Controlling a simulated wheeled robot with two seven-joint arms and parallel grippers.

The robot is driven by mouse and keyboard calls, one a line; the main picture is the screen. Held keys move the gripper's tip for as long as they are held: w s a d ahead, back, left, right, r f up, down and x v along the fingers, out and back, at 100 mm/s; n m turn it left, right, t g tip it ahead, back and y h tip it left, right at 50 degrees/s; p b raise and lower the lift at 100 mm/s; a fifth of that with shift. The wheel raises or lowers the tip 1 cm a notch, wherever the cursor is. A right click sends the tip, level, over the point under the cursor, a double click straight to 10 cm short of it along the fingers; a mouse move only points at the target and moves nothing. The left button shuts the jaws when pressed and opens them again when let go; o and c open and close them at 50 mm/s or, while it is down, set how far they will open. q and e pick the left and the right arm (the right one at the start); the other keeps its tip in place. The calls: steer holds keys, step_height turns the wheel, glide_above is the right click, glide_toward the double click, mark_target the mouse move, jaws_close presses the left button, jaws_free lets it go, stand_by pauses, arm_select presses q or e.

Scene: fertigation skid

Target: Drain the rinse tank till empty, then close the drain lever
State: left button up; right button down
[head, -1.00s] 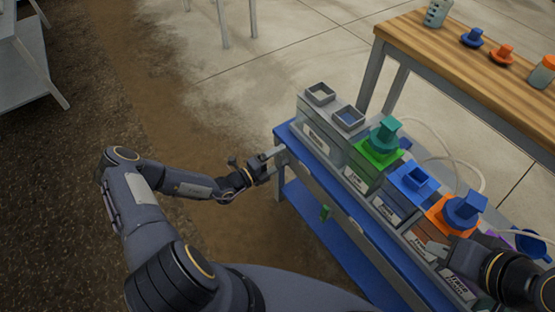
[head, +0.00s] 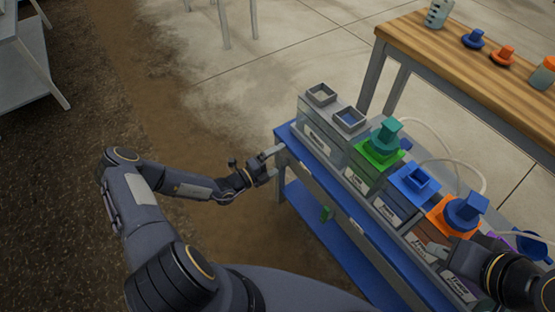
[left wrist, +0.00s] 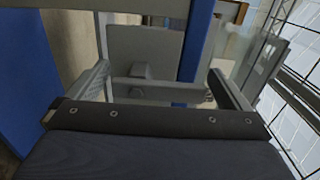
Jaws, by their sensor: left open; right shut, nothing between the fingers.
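My left gripper (head: 267,164) is open at the near left end of the blue-topped skid (head: 290,137). In the left wrist view its two fingers (left wrist: 160,88) stand apart, with a grey bar and plate (left wrist: 145,50) beyond and between them; contact is unclear. The clear-walled tank (head: 322,128) at the skid's left end has two open square necks; its label is too small to read, so I cannot confirm it is the rinse tank. I cannot make out the drain lever or water level. My right gripper (head: 464,258) is shut by the right-hand tanks, its fingertips unclear.
Tanks with green (head: 377,153), blue (head: 414,183) and orange (head: 452,215) tops line the skid. A wooden bench (head: 470,75) stands behind. The floor left of the skid is clear.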

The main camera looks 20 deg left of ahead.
arm_select(q)
steer(key=v, duration=0.7)
steer(key=shift+s+a+p, duration=0.2)
steer(key=shift+s+p, duration=0.05)
steer(key=shift+p, duration=0.2)
steer(key=s+d+r+m+g, duration=0.2)
steer(key=r+m+g, duration=0.2)
steer(key=r+m, duration=0.35)
steer(key=s+d+r+m+g+h, duration=0.1)
steer(key=s+r+m+g, duration=0.25)
steer(key=r+m, duration=0.4)
steer(key=s+d+r+m+g, duration=0.2)
steer(key=r+m+g, duration=0.25)
steer(key=m, duration=0.55)
steer(key=s+a+r+m+t+y, duration=0.2)
steer(key=s+r+m+y, duration=0.3)
steer(key=s+m, duration=0.4)
steer(key=s+a+r+m+t+y, duration=0.1)
steer(key=s+r+m+t+y, duration=0.15)
steer(key=s+r+m, duration=0.7)
step_height(320, 180, up, 18)
steer(key=w+m+g+p, duration=0.1)
steer(key=w+p, duration=0.1)
steer(key=p, duration=1.8)
steer(key=shift+a+y+p, duration=0.15)
steer(key=shift+y+p, duration=0.15)
steer(key=shift+y, duration=0.05)
